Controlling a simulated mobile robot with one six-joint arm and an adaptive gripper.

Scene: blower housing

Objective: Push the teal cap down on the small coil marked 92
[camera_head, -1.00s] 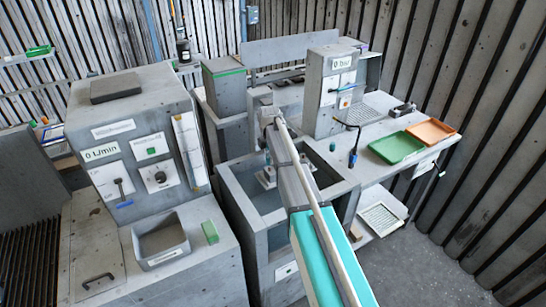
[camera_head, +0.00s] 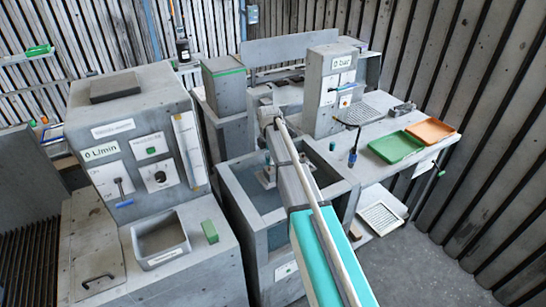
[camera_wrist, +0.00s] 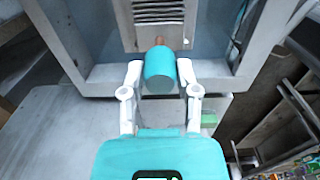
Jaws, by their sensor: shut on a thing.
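In the wrist view, my gripper (camera_wrist: 160,69) has its two white fingers closed on a teal cylindrical cap (camera_wrist: 160,79). A short copper-brown piece (camera_wrist: 158,41) shows just beyond the cap's far end; I cannot tell whether they touch. No number 92 is readable, so I cannot identify the small coil. In the head view, my own arm hides the held cap and the fingers.
The grey tank (camera_head: 233,190) has raised walls around my arm. A control cabinet (camera_head: 125,125) marked 0 L/min stands left, and a 0 bar unit (camera_head: 325,105) stands behind. Green (camera_head: 396,148) and orange (camera_head: 431,132) trays lie on the right bench. A slatted plate (camera_wrist: 158,12) is ahead in the wrist view.

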